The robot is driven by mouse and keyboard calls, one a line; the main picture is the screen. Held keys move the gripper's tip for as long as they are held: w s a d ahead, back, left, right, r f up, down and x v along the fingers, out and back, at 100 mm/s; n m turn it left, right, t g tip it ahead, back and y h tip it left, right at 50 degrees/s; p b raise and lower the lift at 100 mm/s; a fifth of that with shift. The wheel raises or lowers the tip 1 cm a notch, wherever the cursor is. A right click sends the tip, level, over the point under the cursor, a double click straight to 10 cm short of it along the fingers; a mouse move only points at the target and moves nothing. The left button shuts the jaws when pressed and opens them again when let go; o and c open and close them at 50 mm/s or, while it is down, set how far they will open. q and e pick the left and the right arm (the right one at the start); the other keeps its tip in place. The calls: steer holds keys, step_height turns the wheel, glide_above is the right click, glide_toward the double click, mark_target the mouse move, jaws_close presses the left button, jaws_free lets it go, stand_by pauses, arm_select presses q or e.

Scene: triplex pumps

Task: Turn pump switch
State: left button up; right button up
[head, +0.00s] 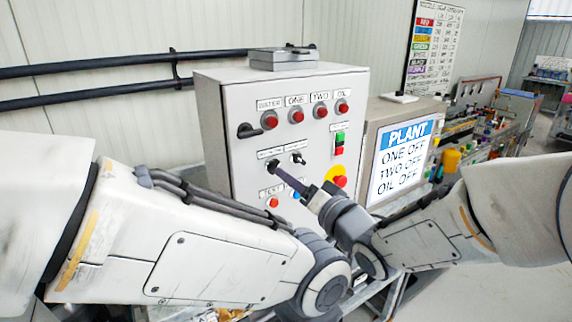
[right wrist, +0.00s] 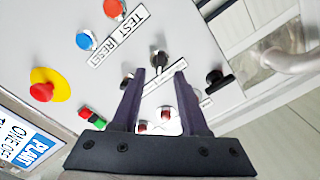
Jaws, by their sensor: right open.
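The grey-white control box (head: 235,170) carries two black rotary switches. The left switch (head: 271,167) is at my right gripper's fingertips. The right switch (head: 298,158) is just up and to its right. My right gripper (head: 280,172) reaches the panel from the lower right. In the right wrist view the gripper (right wrist: 158,72) is open, with a black switch knob (right wrist: 158,58) showing between and just beyond the fingertips. I cannot tell whether the fingers touch it. The other switch is mostly hidden behind the left finger. My left gripper is out of sight behind the arm links.
Red buttons labelled WATER, ONE, TWO and OIL (head: 297,116) line the panel's top. A black handle (head: 250,130), a green and red switch (head: 339,142) and a red emergency button (head: 340,181) are nearby. A screen (head: 403,160) reads PLANT, ONE OFF, TWO OFF, OIL OFF.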

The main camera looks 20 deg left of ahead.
mark_target(275, 167)
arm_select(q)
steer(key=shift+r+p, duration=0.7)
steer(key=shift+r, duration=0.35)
arm_select(e)
steer(key=shift+x, duration=2.15)
jaws_close()
